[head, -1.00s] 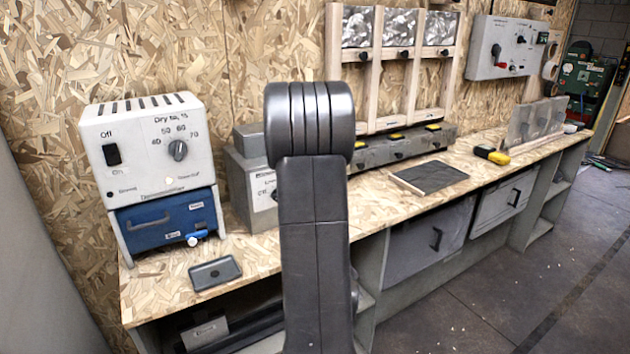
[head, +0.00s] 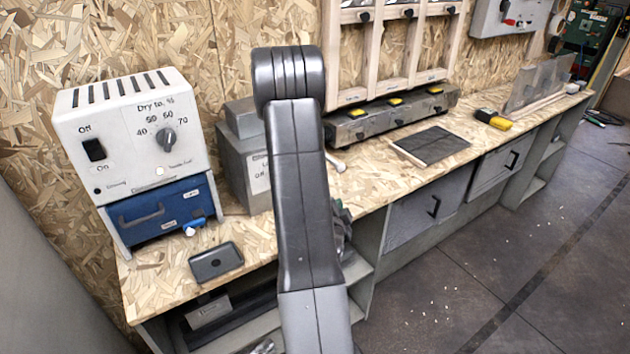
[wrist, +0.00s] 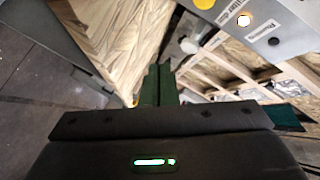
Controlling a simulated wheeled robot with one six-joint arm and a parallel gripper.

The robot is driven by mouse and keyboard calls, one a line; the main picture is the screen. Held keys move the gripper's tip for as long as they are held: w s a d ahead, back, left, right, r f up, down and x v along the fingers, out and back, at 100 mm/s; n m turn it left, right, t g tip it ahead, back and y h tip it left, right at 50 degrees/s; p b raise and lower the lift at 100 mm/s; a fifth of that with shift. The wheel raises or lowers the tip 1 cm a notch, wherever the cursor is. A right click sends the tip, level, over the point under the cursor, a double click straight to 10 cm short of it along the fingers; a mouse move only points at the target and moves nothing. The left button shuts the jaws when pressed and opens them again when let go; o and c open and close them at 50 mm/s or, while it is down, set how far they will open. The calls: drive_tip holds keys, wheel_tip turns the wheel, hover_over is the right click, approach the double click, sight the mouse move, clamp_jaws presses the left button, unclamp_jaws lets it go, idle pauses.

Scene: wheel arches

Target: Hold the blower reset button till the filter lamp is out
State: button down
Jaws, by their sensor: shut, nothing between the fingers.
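A grey panel (wrist: 285,22) shows at the upper right of the wrist view. It carries a bright lit lamp (wrist: 243,19) beside lettering that seems to begin "Filter", a black round part (wrist: 273,41), and a yellow round part (wrist: 205,3) cut by the top edge. I cannot tell which part is the reset button. My gripper (wrist: 162,70) is shut and empty, its dark fingers below the panel and apart from it. In the head view my arm hides the gripper. A grey box (head: 228,158) stands behind my arm, partly hidden.
A white dryer unit (head: 120,150) with a blue drawer (head: 155,215) stands on the bench at left. A small dark tray (head: 216,262) lies in front. A pale round knob (wrist: 190,45) is near my fingers. A dark mat (head: 432,146) and a yellow-black tool (head: 492,119) lie farther right.

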drive_tip(key=shift+w+a+r+p, duration=0.2)
drive_tip(key=shift+w+a+p, duration=0.2)
drive_tip(key=shift+w+p, duration=0.2)
drive_tip(key=w+a+p, duration=0.1)
drive_tip(key=w, duration=0.1)
drive_tip(key=w+a+p, duration=0.1)
drive_tip(key=w+a, duration=0.1)
drive_tip(key=shift+w+a+f, duration=0.2)
drive_tip(key=shift+w, duration=0.05)
drive_tip(key=shift+w+a, duration=0.45)
drive_tip(key=shift+w, duration=0.2)
idle(1.0)
drive_tip(key=shift+w+a+b, duration=0.3)
drive_tip(key=shift+w+b, duration=0.05)
drive_tip(key=shift+w+a, duration=0.25)
drive_tip(key=shift+w, duration=0.15)
idle(0.8)
drive_tip(key=shift+s+b, duration=0.1)
drive_tip(key=shift+b, duration=0.35)
idle(0.5)
drive_tip(key=shift+s+d+f, duration=0.1)
drive_tip(key=shift+s+d, duration=0.1)
drive_tip(key=shift+s+d+b, duration=0.3)
drive_tip(key=shift+s+b, duration=0.15)
drive_tip(key=shift+b, duration=0.2)
